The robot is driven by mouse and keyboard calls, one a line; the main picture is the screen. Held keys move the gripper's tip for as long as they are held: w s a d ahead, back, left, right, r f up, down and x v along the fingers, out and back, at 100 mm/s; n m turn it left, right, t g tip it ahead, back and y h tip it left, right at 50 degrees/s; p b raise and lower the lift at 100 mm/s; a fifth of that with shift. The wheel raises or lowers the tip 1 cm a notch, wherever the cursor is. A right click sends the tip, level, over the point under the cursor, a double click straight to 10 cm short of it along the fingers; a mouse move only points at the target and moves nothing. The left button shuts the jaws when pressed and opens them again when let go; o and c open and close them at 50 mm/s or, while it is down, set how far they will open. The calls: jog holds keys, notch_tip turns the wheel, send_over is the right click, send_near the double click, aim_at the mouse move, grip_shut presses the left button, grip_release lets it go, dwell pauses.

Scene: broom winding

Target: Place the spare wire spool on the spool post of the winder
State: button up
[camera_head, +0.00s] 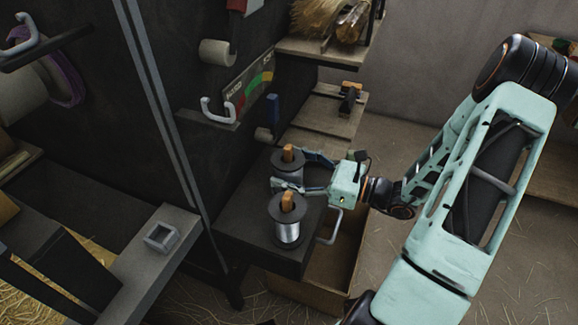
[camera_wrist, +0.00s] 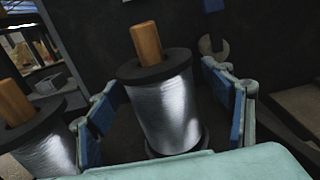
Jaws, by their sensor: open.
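Two wire spools with dark flanges, silvery wire and orange-brown wooden pegs at their tops stand upright on a dark shelf (camera_head: 229,229). One is the far spool (camera_head: 288,172); the other is the near spool (camera_head: 289,232). My gripper (camera_head: 293,171) is open, its fingers on either side of the far spool. In the wrist view the far spool (camera_wrist: 163,108) stands between the blue-padded fingers (camera_wrist: 164,108), with small gaps visible. The near spool (camera_wrist: 45,145) is just outside the left finger. I cannot tell which spool is the spare, nor pick out an empty spool post.
An open cardboard box (camera_head: 312,292) is below. A grey bench edge with a small square socket (camera_head: 161,237) is at left. Straw-strewn floor lies at right.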

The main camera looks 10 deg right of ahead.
jog(key=shift+r, duration=0.1)
jog(key=shift+s+d+r, duration=0.1)
jog(key=shift+d, duration=0.1)
jog(key=p+v, duration=0.3)
jog(key=v, duration=0.8)
jog(key=shift+s+d, duration=0.15)
jog(key=shift+d, duration=0.05)
